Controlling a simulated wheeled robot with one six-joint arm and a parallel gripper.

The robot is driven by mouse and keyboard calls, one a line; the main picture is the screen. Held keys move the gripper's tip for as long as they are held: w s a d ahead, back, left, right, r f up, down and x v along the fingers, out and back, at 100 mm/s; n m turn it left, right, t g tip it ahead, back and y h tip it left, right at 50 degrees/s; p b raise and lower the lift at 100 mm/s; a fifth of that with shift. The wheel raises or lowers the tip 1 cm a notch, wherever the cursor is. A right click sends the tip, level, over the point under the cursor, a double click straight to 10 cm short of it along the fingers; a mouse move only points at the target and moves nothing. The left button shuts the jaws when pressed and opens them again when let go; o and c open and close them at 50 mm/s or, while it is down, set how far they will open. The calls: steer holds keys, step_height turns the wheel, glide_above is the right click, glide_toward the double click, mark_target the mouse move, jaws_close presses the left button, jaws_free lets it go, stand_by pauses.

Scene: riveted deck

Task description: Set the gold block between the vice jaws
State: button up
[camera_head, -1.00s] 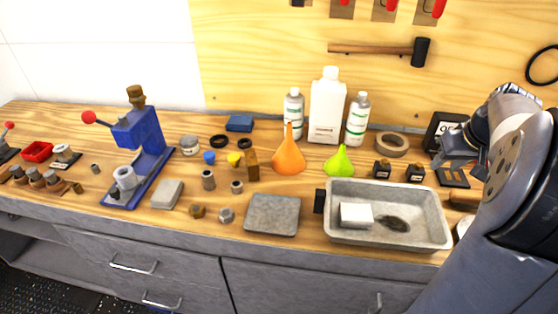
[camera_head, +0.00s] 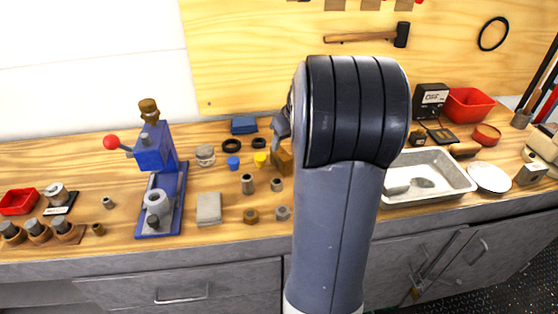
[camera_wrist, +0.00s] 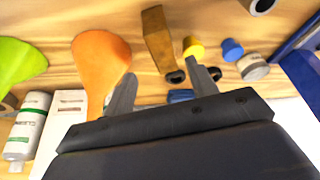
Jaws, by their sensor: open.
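The gold block (camera_wrist: 158,42) is a tall, brownish-gold block on the bench, ahead of my fingertips and roughly in line with the gap between them in the wrist view. In the head view the gold block (camera_head: 284,163) shows beside my arm, which partly covers it. My gripper (camera_wrist: 160,68) is open with nothing between its fingers. In the head view only a grey part of it shows at the arm's left edge. I cannot make out the vice jaws for certain; a beige device (camera_head: 544,143) is cut off at the right edge.
An orange funnel (camera_wrist: 101,62) lies close to the left finger, with a yellow cap (camera_wrist: 193,47) and a blue cap (camera_wrist: 232,49) to the right. A blue press (camera_head: 155,150) stands left of the block. A metal tray (camera_head: 445,176) lies to the right.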

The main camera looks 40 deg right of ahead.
mark_target(282, 152)
steer(key=shift+w+a+f, duration=0.15)
steer(key=shift+f, duration=0.2)
steer(key=x, duration=0.4)
steer(key=shift+a+f, duration=0.15)
steer(key=shift+f, duration=0.2)
steer(key=shift+c, duration=0.5)
jaws_close()
